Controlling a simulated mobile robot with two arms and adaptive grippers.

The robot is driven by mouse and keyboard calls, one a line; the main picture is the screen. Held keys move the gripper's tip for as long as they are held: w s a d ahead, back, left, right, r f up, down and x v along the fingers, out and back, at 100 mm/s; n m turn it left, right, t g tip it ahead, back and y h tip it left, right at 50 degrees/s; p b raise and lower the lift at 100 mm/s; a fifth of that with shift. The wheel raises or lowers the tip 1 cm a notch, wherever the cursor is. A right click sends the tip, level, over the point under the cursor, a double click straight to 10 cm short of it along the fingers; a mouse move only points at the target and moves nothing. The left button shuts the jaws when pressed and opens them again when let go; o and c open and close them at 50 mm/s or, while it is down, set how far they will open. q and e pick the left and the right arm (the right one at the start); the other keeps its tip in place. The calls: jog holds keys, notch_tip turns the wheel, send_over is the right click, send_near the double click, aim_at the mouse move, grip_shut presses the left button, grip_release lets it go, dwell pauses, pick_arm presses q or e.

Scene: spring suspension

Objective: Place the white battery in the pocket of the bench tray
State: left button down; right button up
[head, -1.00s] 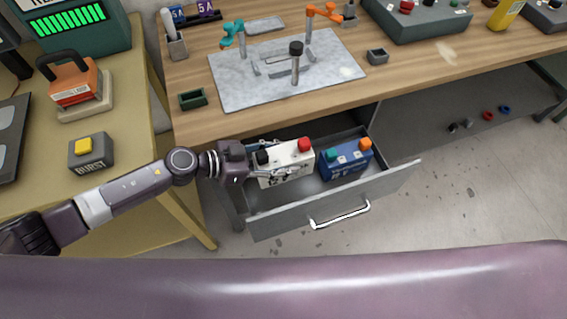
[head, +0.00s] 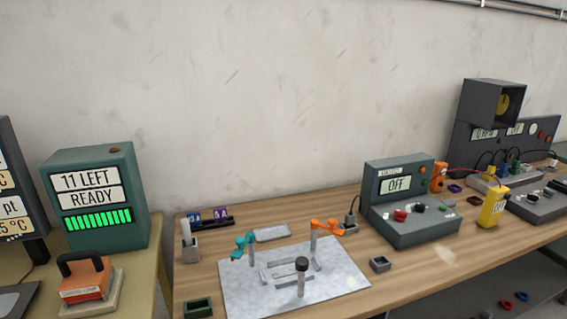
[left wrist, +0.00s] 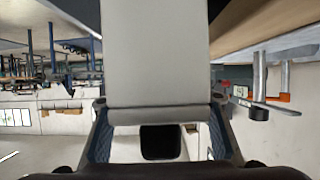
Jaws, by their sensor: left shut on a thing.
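The white battery (left wrist: 155,50) fills the middle of the left wrist view. My left gripper (left wrist: 160,118) is shut on it, one finger on each side. A black terminal (left wrist: 160,142) shows at its near end. The bench tray appears to be the grey mottled plate (head: 240,292) in the head view, with raised bars (head: 275,268) framing a pocket in its middle. Teal and orange clamps on posts and a black-capped post (head: 301,266) stand on it. Neither gripper shows in the head view.
A small green box (head: 197,307) lies left of the plate, and a small grey box (head: 380,264) lies right of it. A grey console reading OFF (head: 398,195) stands to the right. A pen holder (head: 189,247) stands at the back left.

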pick_arm(q)
jog(key=s+d+r+m+g, duration=0.1)
jog(key=s+r+g, duration=0.15)
jog(key=r, duration=1.55)
jog(key=s+a+f+n+t+y, duration=0.1)
jog(key=s+a+n+t, duration=0.1)
jog(key=a, duration=0.9)
jog(key=s+a+f+n+t, duration=0.1)
jog(key=a+t, duration=0.3)
jog(key=a, duration=0.6)
jog(key=shift+s+a+f+n+y, duration=0.4)
jog(key=shift+f+n, duration=0.3)
jog(key=shift+n, duration=0.1)
jog(key=shift+t, duration=0.25)
